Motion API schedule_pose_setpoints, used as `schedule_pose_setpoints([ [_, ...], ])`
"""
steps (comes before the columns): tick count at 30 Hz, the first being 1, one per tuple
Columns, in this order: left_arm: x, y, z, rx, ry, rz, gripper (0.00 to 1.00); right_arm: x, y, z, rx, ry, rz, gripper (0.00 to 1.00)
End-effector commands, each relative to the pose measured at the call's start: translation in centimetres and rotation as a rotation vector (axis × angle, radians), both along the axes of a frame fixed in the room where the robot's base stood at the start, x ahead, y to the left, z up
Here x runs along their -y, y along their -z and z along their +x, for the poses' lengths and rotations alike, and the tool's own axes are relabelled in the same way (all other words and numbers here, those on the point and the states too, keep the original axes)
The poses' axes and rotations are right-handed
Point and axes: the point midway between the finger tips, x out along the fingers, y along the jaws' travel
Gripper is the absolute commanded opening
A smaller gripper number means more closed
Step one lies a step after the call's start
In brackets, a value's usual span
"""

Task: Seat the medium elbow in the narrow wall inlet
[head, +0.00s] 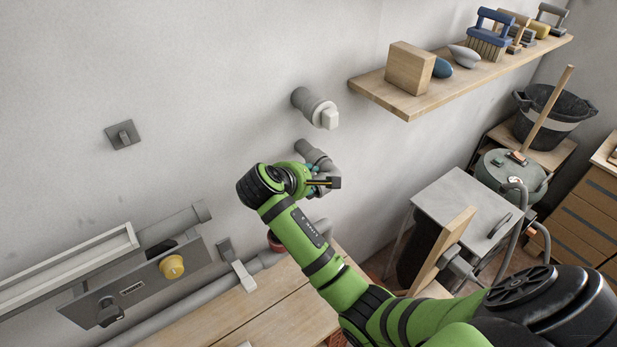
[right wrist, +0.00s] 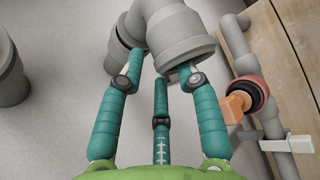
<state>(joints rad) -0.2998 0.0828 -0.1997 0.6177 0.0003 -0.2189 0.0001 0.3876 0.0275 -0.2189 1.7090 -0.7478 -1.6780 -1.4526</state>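The medium elbow (head: 316,154), a grey bent pipe, is close to the wall below another grey wall fitting. In the right wrist view the elbow (right wrist: 170,30) fills the top middle, its wide collar facing down and right. My right gripper (head: 316,178) is at the elbow's lower end in the head view. Its teal fingers (right wrist: 160,68) close around the elbow, one on each side and one beneath. The narrow wall inlet is hidden behind the elbow, so I cannot tell how deep the elbow sits. My left gripper is not in view.
A grey wall fitting with a pale square end (head: 316,108) sticks out just above. A wooden shelf (head: 440,88) with a block and brushes is at upper right. A grey pipe with a red-collared valve (right wrist: 250,92) runs below, near the wooden bench (head: 265,308).

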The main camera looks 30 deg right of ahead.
Motion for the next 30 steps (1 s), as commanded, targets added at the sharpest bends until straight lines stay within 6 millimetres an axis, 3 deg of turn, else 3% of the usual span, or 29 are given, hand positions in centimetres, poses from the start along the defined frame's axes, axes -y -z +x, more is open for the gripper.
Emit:
schedule_pose_setpoints([
  [16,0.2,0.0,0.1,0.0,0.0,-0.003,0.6,-6.9,-6.2,-4.0,0.005,-0.003,0.002,0.34],
  [30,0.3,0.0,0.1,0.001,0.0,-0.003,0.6,-7.9,-7.1,-4.7,0.001,-0.001,0.001,0.34],
])
